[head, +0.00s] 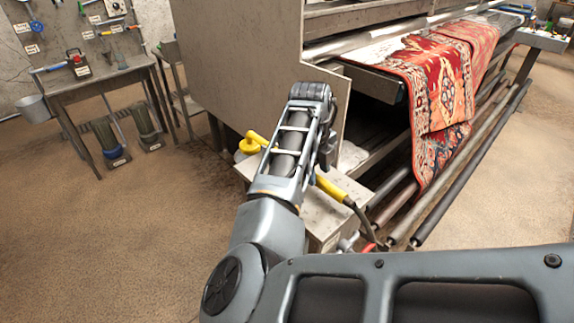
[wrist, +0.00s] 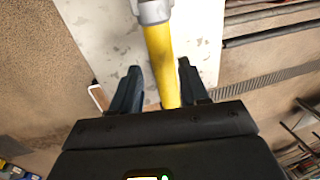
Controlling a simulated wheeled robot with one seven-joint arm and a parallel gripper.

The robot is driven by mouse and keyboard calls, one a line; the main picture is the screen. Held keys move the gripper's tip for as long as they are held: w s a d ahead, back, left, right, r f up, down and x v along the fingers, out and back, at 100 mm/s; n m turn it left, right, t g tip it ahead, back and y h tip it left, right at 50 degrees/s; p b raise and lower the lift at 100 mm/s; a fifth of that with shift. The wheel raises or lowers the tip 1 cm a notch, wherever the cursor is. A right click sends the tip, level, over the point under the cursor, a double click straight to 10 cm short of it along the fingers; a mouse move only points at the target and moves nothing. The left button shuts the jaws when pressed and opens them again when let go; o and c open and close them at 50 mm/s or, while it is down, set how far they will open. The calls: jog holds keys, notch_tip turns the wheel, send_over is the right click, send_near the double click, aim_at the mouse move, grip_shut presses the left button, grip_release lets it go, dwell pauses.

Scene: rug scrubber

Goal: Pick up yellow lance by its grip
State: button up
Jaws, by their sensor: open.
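The yellow lance lies on a pale stand (head: 325,215) beside the machine. Its yellow grip (head: 331,188) shows to the right of my arm in the head view, with a dark hose end at its lower right. A yellow round head (head: 249,146) with a short bent tube shows left of my arm; my arm hides the stretch between. In the wrist view the yellow grip (wrist: 160,55) runs between the two dark fingers of my gripper (wrist: 158,66), with a grey collar (wrist: 152,11) above. The fingers are open, with a gap on both sides of the grip.
The grey machine panel (head: 240,60) stands close behind my arm. A red patterned rug (head: 440,80) hangs over the machine's rollers (head: 465,165) at the right. A workbench (head: 95,85) stands at the back left. The brown floor at the left is clear.

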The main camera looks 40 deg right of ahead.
aim_at(319, 178)
jog(key=shift+d+f+p, duration=0.2)
jog(key=shift+f, duration=0.7)
jog(key=shift+d+f+p, duration=0.2)
jog(key=shift+d+f, duration=0.05)
jog(key=shift+f, duration=0.6)
jog(key=shift+d+f+p, duration=0.2)
jog(key=shift+f, duration=0.7)
grip_shut()
jog(key=shift+w+r, duration=0.1)
